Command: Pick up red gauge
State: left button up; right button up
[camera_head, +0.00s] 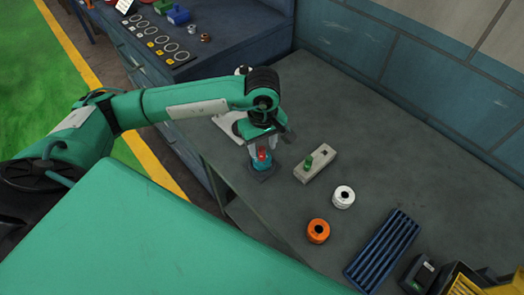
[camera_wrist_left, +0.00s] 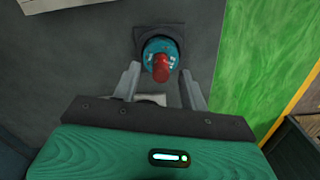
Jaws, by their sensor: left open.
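The red gauge (camera_head: 262,155) stands in a teal round holder (camera_head: 262,165) on a dark square base on the workbench. My left gripper (camera_head: 268,143) is over it, partly covering it in the head view. In the left wrist view the red gauge (camera_wrist_left: 160,68) sits between and just beyond the two open fingers of my left gripper (camera_wrist_left: 160,84). The fingers stand apart, one on each side, and I see no contact. The teal holder (camera_wrist_left: 153,47) shows behind the gauge. My right gripper is not in view.
A grey block with a green peg (camera_head: 315,164) stands right of the gauge. White (camera_head: 343,196) and orange (camera_head: 318,231) rings and a blue slotted rack (camera_head: 384,250) lie nearer. The bench (camera_head: 400,130) is clear towards the wall.

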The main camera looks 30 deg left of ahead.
aim_at(262, 148)
pick_arm(q)
jog(key=shift+f, duration=1.3)
grip_shut()
jog(key=shift+r, duration=0.4)
notch_tip(262, 148, up, 19)
jog(key=b, duration=0.3)
